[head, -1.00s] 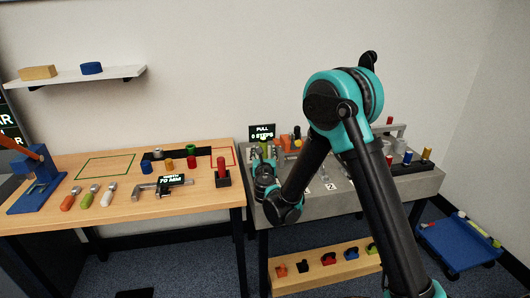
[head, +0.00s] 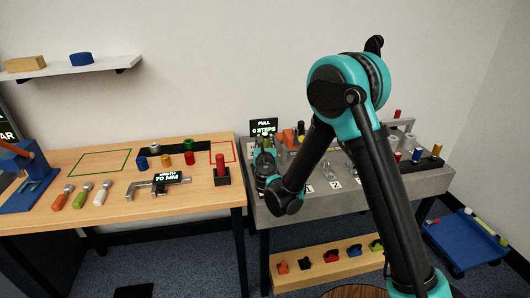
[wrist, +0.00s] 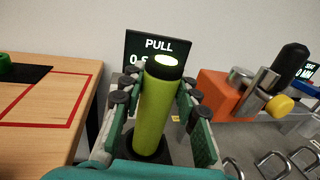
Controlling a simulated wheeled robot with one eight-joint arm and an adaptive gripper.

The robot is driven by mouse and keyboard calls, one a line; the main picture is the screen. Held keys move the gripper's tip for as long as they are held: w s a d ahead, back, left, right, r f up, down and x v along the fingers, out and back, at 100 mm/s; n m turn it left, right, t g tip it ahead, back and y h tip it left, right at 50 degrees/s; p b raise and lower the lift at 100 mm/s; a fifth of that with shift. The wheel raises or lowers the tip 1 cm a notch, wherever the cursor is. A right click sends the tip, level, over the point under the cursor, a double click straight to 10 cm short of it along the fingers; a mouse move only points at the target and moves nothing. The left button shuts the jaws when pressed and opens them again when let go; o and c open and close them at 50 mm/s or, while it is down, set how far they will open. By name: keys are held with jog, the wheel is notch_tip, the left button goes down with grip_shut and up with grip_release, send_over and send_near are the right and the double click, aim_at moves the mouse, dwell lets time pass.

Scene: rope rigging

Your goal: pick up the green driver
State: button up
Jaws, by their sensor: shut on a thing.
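The green driver (wrist: 159,112) is a thick green cylinder with a black collar and a bright round top. It stands nearly upright between my gripper's fingers (wrist: 158,92) in the wrist view, with a dark round base at its lower end. The fingers are shut on its sides. Whether its lower end is free of the grey bench is hidden. In the head view my gripper (head: 265,165) is at the left end of the grey bench (head: 400,185), and my own wrist covers much of the driver.
A PULL display (head: 263,127) stands just behind my gripper. An orange block with a metal fixture (wrist: 225,95) is close on the right. The wooden table (head: 120,205) adjoins on the left, with a red peg (head: 221,168) near its edge.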

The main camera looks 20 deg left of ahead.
grip_shut()
jog(key=shift+r, duration=0.15)
